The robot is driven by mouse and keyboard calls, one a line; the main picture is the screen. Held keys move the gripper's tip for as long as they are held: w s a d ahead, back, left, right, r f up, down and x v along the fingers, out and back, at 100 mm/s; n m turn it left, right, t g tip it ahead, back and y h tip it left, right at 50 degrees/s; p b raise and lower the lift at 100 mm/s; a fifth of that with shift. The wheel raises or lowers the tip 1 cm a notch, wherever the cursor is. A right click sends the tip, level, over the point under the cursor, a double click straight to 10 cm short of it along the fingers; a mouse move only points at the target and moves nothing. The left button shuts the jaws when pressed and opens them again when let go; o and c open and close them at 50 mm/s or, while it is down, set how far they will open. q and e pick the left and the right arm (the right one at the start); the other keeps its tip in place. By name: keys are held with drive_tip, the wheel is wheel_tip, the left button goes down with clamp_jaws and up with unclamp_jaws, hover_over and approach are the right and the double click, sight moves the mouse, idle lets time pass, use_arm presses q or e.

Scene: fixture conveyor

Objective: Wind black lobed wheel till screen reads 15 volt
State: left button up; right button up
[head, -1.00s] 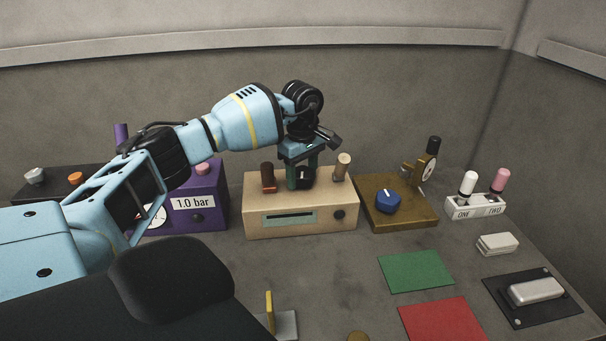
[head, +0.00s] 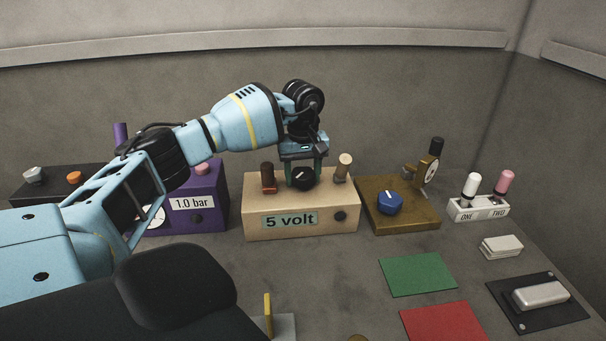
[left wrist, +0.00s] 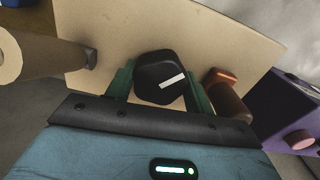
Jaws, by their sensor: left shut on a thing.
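The black lobed wheel (head: 304,179) sits on top of the beige box (head: 290,202). The screen (head: 289,220) on the box's front reads 5 volt. My left gripper (head: 303,176) reaches down from above, with its green fingers on either side of the wheel, shut on it. In the left wrist view the wheel (left wrist: 162,78) lies between the two fingers, its white mark pointing to the right and slightly up. My right gripper is not in view.
A brown lever (head: 267,177) and a tan lever (head: 344,166) flank the wheel on the box. A small black knob (head: 340,216) is on its front. The purple box (head: 205,190) reading 1.0 bar stands left, a brown base with a blue knob (head: 390,203) right.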

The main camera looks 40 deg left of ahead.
sight(303, 173)
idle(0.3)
use_arm(q)
drive_tip(key=o, duration=1)
drive_tip(key=shift+r, duration=3.85)
